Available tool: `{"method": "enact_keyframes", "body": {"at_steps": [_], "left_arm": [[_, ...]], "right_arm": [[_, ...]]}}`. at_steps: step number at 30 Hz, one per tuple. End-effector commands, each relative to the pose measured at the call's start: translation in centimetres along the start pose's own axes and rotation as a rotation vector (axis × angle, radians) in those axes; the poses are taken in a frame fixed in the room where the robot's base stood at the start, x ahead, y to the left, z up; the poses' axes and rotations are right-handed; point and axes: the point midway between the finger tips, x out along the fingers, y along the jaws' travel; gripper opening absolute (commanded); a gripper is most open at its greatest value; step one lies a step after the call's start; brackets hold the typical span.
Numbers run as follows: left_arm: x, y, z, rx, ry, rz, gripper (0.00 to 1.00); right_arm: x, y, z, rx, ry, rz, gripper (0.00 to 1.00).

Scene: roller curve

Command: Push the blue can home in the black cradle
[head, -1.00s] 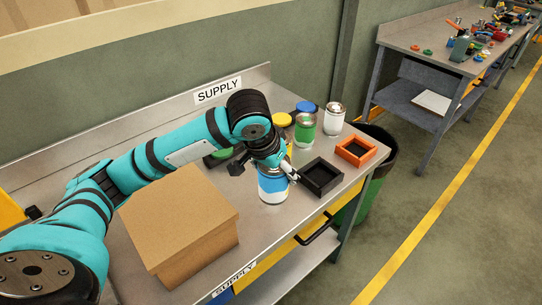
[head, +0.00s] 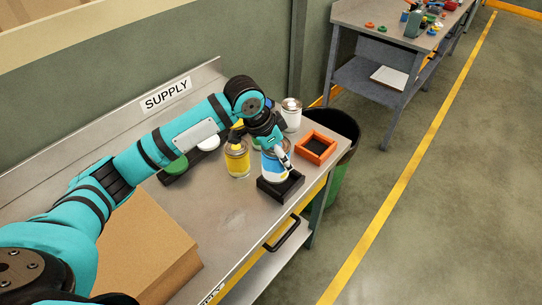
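The blue can (head: 268,172), blue and white with a metal top, stands at the black cradle (head: 281,192) near the table's front edge. Its lower part is behind the cradle's front wall, and I cannot tell whether its base is fully seated. It looks upright or nearly so. My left gripper (head: 273,150) comes down over the can's top from the left and is shut on it, with one pale finger against the near right side. The far finger's contact is hidden. My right gripper is not in view.
An orange cradle (head: 316,148) and a white can (head: 291,115) are to the right and behind. A cardboard box (head: 145,245) fills the front left. A bin (head: 345,140) stands past the table's right end.

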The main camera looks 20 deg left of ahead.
Motion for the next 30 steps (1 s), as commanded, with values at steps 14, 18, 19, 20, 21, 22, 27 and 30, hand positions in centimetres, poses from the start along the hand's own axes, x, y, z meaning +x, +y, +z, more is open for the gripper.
{"method": "enact_keyframes", "body": {"at_steps": [14, 18, 19, 20, 21, 22, 27, 30], "left_arm": [[1.8, -2.4, -2.8, 0.316, -0.001, 0.131, 0.34], [2.4, -2.4, -2.6, 0.318, -0.001, 0.131, 0.34], [2.6, -2.4, -2.5, 0.318, -0.002, 0.131, 0.34], [2.8, -2.4, -2.4, 0.318, -0.002, 0.131, 0.34], [3.1, -2.4, -2.3, 0.318, -0.002, 0.131, 0.34], [3.3, -2.4, -2.2, 0.318, -0.002, 0.130, 0.34], [4.8, -2.4, -1.5, 0.318, -0.002, 0.130, 0.34], [5.8, -2.4, -1.1, 0.317, -0.002, 0.129, 0.34]], "right_arm": [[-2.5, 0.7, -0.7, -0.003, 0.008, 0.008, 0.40], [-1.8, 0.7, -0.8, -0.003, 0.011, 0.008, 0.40], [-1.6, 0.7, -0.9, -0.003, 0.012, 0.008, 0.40], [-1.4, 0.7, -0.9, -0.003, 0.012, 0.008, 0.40], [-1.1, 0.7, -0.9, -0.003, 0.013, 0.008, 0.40], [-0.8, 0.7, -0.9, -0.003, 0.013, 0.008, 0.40], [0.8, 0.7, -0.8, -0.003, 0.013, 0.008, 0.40], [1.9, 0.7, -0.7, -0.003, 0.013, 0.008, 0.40]]}}
